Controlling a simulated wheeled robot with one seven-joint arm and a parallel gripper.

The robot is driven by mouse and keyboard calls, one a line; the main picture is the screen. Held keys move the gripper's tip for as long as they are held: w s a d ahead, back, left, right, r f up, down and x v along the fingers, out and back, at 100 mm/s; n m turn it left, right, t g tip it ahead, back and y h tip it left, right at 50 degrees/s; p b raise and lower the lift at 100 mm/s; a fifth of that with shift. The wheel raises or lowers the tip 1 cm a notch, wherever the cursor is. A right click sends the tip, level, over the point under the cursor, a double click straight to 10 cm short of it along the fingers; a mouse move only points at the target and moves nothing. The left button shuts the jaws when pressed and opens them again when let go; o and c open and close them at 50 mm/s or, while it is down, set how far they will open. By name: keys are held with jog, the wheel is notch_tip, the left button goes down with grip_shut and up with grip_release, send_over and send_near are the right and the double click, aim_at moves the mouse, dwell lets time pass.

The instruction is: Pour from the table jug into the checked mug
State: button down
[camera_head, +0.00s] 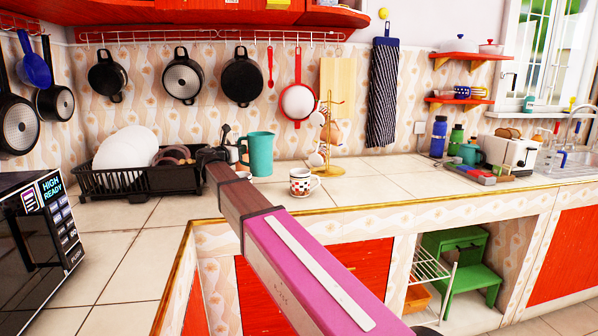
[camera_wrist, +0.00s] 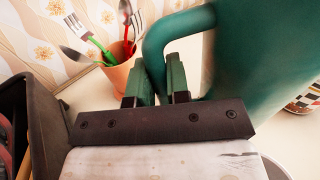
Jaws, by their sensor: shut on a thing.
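The teal jug (camera_head: 258,154) is upright at the back of the tiled counter, and its body and handle fill the upper right of the wrist view (camera_wrist: 225,60). My gripper (camera_wrist: 157,76) is shut on the jug's handle, one finger on each side of it. In the head view my gripper (camera_head: 222,153) is dark and small, just left of the jug. I cannot tell whether the jug's base touches the counter. The checked mug (camera_head: 301,183) stands upright on the counter, in front and to the right of the jug. Only its edge shows in the wrist view (camera_wrist: 304,99).
A black dish rack (camera_head: 140,181) with plates stands left of my gripper. An orange utensil pot (camera_wrist: 121,76) is behind the handle. A mug tree (camera_head: 328,166) stands right of the jug.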

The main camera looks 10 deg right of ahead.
jog(key=shift+w+f, duration=0.25)
jog(key=shift+f, duration=0.8)
jog(key=shift+d+r, duration=0.1)
